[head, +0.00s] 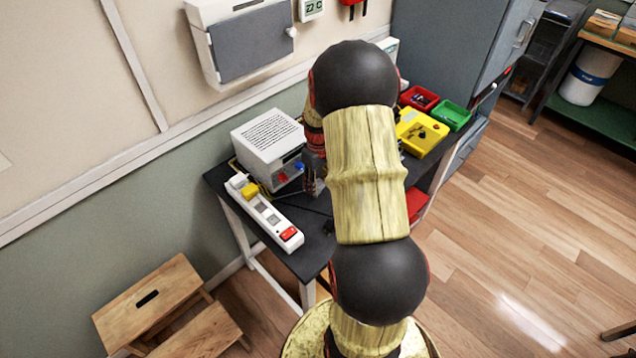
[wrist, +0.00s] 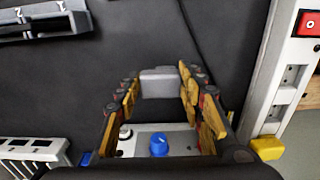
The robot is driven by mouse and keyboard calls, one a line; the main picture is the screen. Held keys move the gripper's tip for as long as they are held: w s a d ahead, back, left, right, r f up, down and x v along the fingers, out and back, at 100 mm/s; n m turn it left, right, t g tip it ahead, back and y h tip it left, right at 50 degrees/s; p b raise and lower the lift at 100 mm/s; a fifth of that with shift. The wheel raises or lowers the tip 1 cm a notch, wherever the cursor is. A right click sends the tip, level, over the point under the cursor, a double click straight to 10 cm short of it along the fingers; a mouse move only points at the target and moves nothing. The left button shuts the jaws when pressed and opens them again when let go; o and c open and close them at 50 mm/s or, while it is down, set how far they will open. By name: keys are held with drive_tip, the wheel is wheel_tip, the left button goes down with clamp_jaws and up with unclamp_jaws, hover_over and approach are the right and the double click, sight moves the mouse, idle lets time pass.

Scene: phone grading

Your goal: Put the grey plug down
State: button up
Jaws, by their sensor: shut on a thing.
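The grey plug (wrist: 161,83) is held between the fingertips of my gripper (wrist: 157,92) in the wrist view. My gripper is shut on it, above the dark table top (wrist: 135,40). I cannot tell whether the plug touches the table. In the head view my gripper (head: 313,180) is partly hidden by my arm, beside the white box with red and blue knobs, and I cannot make out the plug there.
A white power strip (head: 268,219) with a red switch and a yellow plug (head: 250,190) lies along the table's left edge. The white box (head: 270,143) stands behind it. A yellow case (head: 420,132), red tray (head: 418,98) and green tray (head: 452,114) sit farther right. Bare table lies around the held plug.

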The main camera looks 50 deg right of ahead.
sight(318, 185)
drive_tip(key=o, duration=1.2)
wheel_tip(318, 185, up, 13)
drive_tip(key=p, duration=0.3)
drive_tip(key=w+a+r+t, duration=0.1)
drive_tip(key=w+a+r, duration=0.1)
drive_tip(key=a+r, duration=0.75)
drive_tip(key=s+a+r+n+t+h, duration=0.1)
drive_tip(key=s+a+r, duration=0.25)
drive_tip(key=a, duration=0.55)
drive_tip(key=s+a+r+t, duration=0.2)
drive_tip(key=a+r, duration=0.3)
drive_tip(key=a, duration=0.4)
drive_tip(key=s+a+t+y, duration=0.1)
drive_tip(key=s+a, duration=0.7)
drive_tip(key=shift+s+r+t, duration=0.25)
drive_tip(key=shift+r+t, duration=0.05)
drive_tip(key=shift+r, duration=0.15)
